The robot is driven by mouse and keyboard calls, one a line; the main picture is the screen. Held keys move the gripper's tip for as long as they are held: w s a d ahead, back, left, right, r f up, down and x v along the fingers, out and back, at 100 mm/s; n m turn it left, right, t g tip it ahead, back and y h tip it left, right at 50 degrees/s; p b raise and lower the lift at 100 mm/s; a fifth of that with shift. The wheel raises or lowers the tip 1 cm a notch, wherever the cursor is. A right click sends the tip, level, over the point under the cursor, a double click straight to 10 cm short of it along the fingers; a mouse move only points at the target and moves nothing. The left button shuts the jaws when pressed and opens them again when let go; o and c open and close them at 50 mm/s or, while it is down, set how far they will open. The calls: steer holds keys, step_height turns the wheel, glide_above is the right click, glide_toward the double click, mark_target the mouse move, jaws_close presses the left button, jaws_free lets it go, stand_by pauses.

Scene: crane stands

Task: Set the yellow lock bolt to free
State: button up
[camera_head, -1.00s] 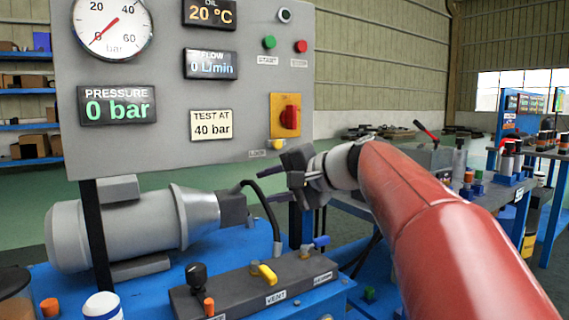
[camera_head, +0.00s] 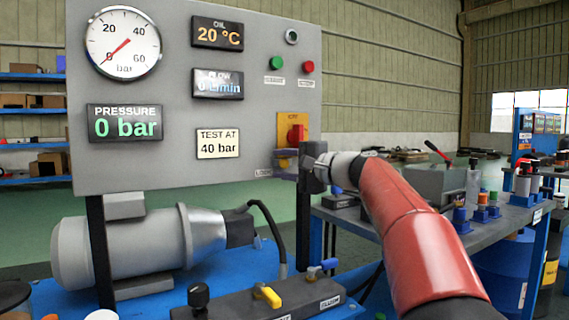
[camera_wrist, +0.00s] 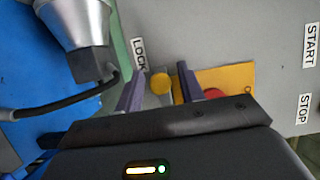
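The yellow lock bolt (camera_wrist: 160,83) shows in the wrist view as a round yellow knob on the grey panel, beside the LOCK label (camera_wrist: 139,56). My gripper (camera_wrist: 157,78) is open, with one dark finger on each side of the knob. I see gaps between knob and fingers; I cannot tell how deep the fingers reach around it. In the head view my gripper (camera_head: 285,163) is at the panel's lower right edge and hides the bolt.
The yellow plate with the red rotary switch (camera_head: 297,134) is just above my gripper. The green button (camera_head: 277,63) and red button (camera_head: 308,67) sit higher. Below are a grey motor (camera_head: 130,250) with a black hose, and a valve block with a yellow lever (camera_head: 267,296).

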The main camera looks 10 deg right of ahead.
mark_target(252, 164)
steer(key=shift+c, duration=0.5)
jaws_close()
steer(key=shift+a, duration=0.1)
steer(key=shift+s+a+b, duration=0.25)
steer(key=shift+a, duration=0.5)
steer(key=shift+s+a+b, duration=0.2)
steer(key=shift+a+b, duration=0.05)
steer(key=shift+a, duration=0.5)
steer(key=shift+s+a+b, duration=0.25)
steer(key=shift+a, duration=0.5)
steer(key=shift+o, duration=0.5)
jaws_free()
steer(key=shift+a, duration=0.1)
